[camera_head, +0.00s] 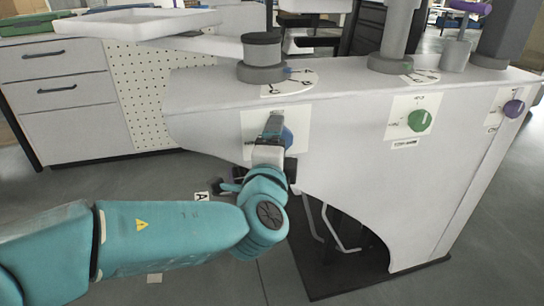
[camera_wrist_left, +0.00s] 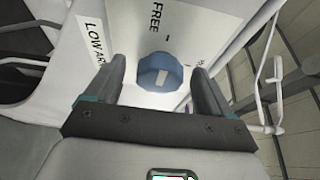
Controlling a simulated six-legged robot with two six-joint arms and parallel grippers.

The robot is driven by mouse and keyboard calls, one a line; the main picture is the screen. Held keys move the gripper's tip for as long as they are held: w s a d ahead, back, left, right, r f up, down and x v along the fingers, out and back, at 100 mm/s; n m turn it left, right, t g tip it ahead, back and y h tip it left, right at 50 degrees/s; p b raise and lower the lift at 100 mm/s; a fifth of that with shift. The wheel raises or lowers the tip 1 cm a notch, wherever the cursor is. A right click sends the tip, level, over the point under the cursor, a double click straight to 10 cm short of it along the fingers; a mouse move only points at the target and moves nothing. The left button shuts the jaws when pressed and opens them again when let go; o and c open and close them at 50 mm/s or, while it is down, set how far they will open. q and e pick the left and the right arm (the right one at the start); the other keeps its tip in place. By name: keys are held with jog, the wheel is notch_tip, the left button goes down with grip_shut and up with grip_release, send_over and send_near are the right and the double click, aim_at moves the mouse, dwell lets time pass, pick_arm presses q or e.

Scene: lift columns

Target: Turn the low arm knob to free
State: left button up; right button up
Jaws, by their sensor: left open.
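In the head view the knob (camera_head: 287,138) is partly hidden by my left gripper (camera_head: 275,126). In the wrist view my left gripper (camera_wrist_left: 159,80) is open, with one finger on each side of the knob and gaps to both. My right gripper is not in view.
On the same grey cabinet (camera_head: 340,170), a green knob (camera_head: 419,120) and a purple knob (camera_head: 513,108) sit to the right. Columns stand on its top. A drawer unit (camera_head: 65,95) is at the left. Below is a curved cutout with a bent metal bar (camera_head: 340,235).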

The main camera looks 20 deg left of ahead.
pick_arm(q)
jog(key=p+v, duration=0.2)
jog(key=v, duration=1.4)
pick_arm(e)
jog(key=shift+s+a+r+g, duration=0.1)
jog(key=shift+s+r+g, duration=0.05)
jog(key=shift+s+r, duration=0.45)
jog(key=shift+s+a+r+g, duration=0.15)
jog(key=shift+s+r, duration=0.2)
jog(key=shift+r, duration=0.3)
pick_arm(q)
jog(key=shift+a, duration=0.1)
